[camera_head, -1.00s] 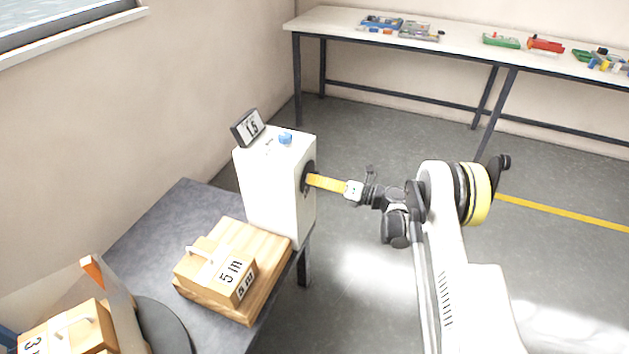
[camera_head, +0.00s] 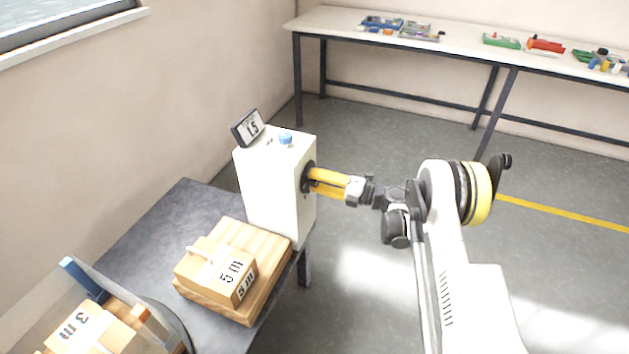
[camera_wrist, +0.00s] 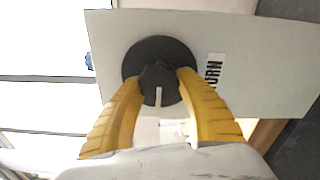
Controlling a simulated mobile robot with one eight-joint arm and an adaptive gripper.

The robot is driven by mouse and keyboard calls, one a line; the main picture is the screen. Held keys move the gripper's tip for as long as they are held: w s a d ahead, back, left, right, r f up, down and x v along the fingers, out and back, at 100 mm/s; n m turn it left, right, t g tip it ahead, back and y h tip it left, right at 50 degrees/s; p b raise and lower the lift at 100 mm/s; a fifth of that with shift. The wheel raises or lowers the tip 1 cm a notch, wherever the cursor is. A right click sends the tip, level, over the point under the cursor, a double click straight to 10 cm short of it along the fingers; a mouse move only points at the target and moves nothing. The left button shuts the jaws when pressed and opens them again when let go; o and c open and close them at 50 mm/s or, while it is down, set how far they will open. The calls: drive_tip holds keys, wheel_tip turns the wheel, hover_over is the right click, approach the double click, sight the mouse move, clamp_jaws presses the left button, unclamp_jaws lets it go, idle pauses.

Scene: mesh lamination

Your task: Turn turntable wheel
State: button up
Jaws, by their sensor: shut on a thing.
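A white box-shaped machine (camera_head: 272,190) stands on the grey table. Its black wheel (camera_head: 307,178) is on the right side face. In the wrist view the wheel is a black disc (camera_wrist: 160,50) with a lobed knob (camera_wrist: 158,82) bearing a white mark that points down. My gripper (camera_head: 318,177) has yellow fingers shut on the knob; in the wrist view the fingertips (camera_wrist: 157,80) touch it from both sides. The turntable (camera_head: 172,322) at lower left carries a box marked 3 (camera_head: 88,328) and a clear divider.
A wooden pallet (camera_head: 262,285) with a box marked 5 (camera_head: 215,270) sits on the grey table (camera_head: 150,225). A small display (camera_head: 247,127) and a blue button (camera_head: 285,138) top the machine. A white bench (camera_head: 470,48) with parts runs along the back wall.

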drive_tip(key=shift+m, duration=0.3)
idle(0.5)
drive_tip(key=o, duration=1.2)
drive_tip(key=v, duration=1.2)
